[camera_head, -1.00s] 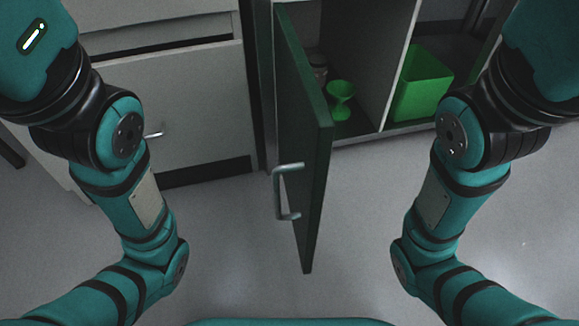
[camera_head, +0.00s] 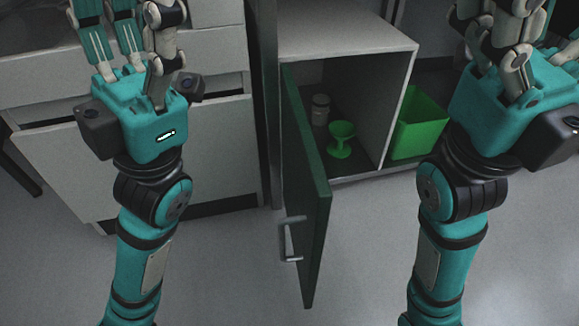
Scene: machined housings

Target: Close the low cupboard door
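The low cupboard (camera_head: 345,42) has a pale top and an open front. Its dark green door (camera_head: 307,190) stands wide open, swung out toward me from the left side of the cupboard. A metal bar handle (camera_head: 288,238) is on the door's left face, near its free edge. My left gripper (camera_head: 128,40) is to the left of the door, in front of the drawers, apart from the door. My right gripper (camera_head: 512,38) is to the right of the cupboard, also apart from the door. Both have their fingers spread, with nothing seen between them.
Inside the cupboard are a green goblet (camera_head: 341,138) and a grey jar (camera_head: 320,109). A green bin (camera_head: 418,124) stands right of the cupboard's side wall. Pale drawers (camera_head: 215,140) are at the left. The floor (camera_head: 370,250) around the door is clear.

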